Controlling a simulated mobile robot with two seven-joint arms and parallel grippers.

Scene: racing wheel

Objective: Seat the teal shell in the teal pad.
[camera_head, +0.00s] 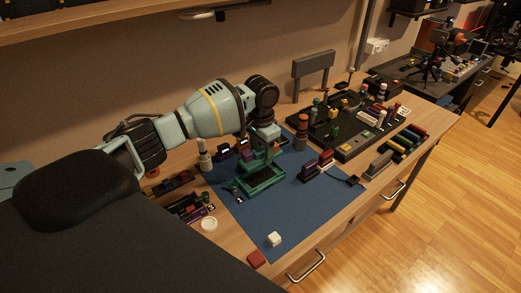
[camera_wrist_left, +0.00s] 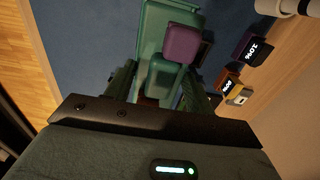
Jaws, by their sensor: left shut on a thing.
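My left gripper (camera_head: 258,152) reaches down from the left over the blue mat in the head view. In the left wrist view its two dark green fingers (camera_wrist_left: 155,88) are closed about a small teal-green piece (camera_wrist_left: 160,75), which looks like the teal shell. A larger green body, which looks like the teal pad (camera_head: 265,187), lies below the gripper on the mat, and it shows ahead of the fingers in the wrist view (camera_wrist_left: 152,25). A purple block (camera_wrist_left: 182,43) overlaps the green parts there. Whether shell and pad touch is hidden. My right gripper is out of view.
The blue mat (camera_head: 290,210) is bare at its front, apart from a white cube (camera_head: 274,239). Purple and red blocks (camera_head: 318,165) stand to the right, a dark red-brown cylinder (camera_head: 302,128) behind. A crowded black board (camera_head: 350,125) fills the back right.

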